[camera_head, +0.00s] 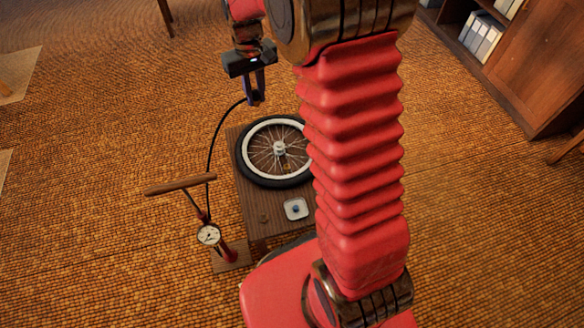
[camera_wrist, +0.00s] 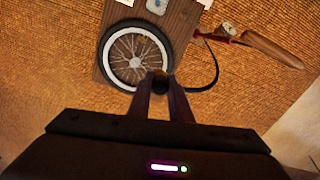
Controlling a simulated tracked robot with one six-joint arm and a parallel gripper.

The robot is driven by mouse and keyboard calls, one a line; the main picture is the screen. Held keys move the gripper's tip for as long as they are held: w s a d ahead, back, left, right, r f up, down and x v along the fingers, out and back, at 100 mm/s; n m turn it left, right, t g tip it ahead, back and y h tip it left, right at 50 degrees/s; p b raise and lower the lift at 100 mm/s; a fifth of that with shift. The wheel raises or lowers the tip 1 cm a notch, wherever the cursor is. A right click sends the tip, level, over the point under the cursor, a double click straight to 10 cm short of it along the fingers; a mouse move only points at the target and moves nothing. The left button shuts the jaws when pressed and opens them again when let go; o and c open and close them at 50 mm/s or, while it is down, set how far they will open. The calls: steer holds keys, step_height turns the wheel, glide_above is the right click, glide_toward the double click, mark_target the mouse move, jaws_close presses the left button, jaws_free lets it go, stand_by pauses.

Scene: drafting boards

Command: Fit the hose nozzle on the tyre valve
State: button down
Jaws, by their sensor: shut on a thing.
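My gripper (camera_head: 256,98) is shut on the hose nozzle, a small dark brownish piece (camera_wrist: 160,79) between the fingertips in the wrist view. The black hose (camera_head: 213,135) runs from the nozzle down to the floor pump (camera_head: 208,234). The spoked wheel with its black tyre (camera_head: 241,160) and pale rim lies flat on a wooden stand, and shows in the wrist view too (camera_wrist: 106,72). In the head view, the gripper appears beyond the wheel's far edge, apparently raised above it. I cannot make out the tyre valve. My arm hides the wheel's right edge in the head view.
The pump's wooden handle (camera_head: 180,185) stands left of the stand. A bookcase (camera_head: 535,65) is at the right. The woven floor is mostly clear.

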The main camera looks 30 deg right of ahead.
steer(key=d, duration=0.8)
steer(key=shift+s+d, duration=0.15)
steer(key=shift+s, duration=0.2)
stand_by(0.5)
steer(key=shift+f, duration=0.1)
steer(key=shift+f, duration=17.6)
